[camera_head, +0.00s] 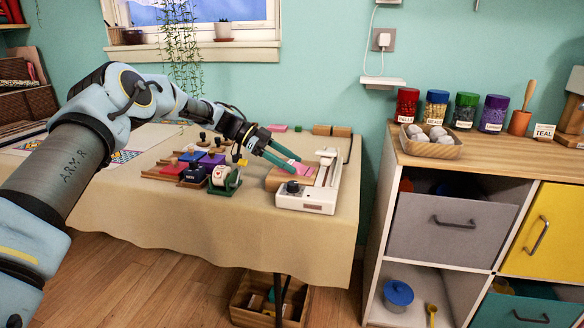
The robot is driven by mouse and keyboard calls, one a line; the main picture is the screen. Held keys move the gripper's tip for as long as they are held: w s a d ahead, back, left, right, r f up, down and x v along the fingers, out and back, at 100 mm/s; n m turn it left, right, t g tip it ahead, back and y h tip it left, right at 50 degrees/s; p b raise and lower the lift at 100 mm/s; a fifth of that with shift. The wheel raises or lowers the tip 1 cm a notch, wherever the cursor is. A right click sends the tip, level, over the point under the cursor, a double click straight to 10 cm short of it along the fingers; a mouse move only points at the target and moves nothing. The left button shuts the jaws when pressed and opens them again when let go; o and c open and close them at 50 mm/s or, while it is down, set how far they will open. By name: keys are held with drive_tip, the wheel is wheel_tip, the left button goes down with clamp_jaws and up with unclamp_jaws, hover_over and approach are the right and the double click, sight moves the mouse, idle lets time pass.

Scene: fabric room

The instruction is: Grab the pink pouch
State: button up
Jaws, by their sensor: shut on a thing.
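My gripper (291,165) reaches over the right part of the cloth-covered table (200,225), its teal fingers angled down to the right. Its fingertips are shut on a small flat pink thing (301,168), which I take to be the pink pouch. The pouch is partly hidden by the fingers. It lies at or just above a tan block (280,180) beside a white device (308,199) with a long arm; I cannot tell whether it touches the block. Another flat pink piece (278,128) lies at the table's back edge.
Left of my gripper are stamps on coloured pads (188,165) and a green tape dispenser (224,180). Wooden blocks (331,131) lie at the back. A shelf (450,160) with jars and a basket (431,147) stands to the right. The table's front strip is clear.

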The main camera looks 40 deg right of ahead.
drive_tip(key=c, duration=0.4)
